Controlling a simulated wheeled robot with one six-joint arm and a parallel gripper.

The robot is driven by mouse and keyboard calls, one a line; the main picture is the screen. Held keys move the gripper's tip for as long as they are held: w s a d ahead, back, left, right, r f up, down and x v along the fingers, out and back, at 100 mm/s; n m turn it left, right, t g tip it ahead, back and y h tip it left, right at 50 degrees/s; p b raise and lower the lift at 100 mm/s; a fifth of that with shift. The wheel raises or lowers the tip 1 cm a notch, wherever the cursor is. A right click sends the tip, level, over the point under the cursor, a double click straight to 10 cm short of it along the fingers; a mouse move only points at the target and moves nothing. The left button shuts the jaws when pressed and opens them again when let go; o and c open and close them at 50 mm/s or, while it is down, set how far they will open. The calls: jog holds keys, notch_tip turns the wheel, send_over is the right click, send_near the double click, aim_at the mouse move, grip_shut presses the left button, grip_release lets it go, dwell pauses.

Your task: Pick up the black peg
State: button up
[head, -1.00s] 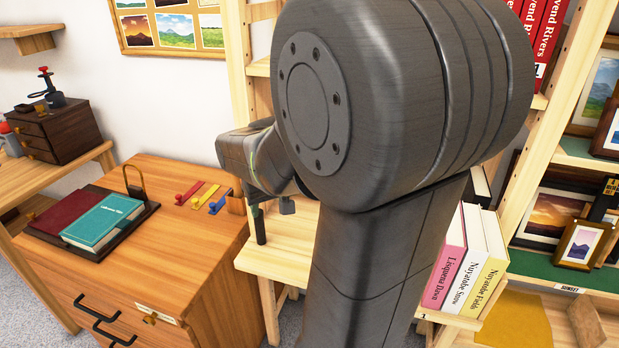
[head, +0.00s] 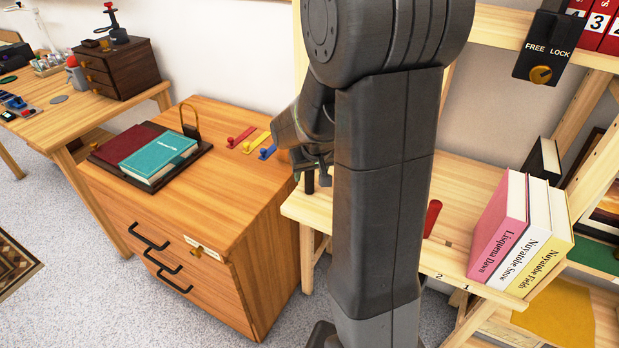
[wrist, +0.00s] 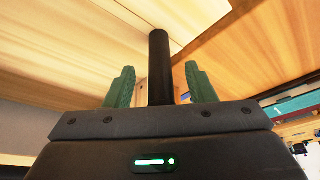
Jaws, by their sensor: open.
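The black peg (head: 309,183) stands upright on the pale wooden shelf, near its left end, in the head view. In the wrist view the black peg (wrist: 159,65) rises between my two green fingertips, with a gap on each side. My gripper (wrist: 159,86) is open and holds nothing. In the head view my gripper (head: 315,168) is at the peg and partly hides its top. My arm covers much of the shelf behind it.
A red peg (head: 432,218) stands tilted on the shelf, right of my arm. Upright books (head: 525,235) stand at the shelf's right end. The wooden drawer cabinet (head: 190,215) is close on the left, with colored tags (head: 254,141) near its edge.

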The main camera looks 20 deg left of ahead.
jog(key=shift+x, duration=1.3)
jog(key=shift+s, duration=0.1)
jog(key=c, duration=1.1)
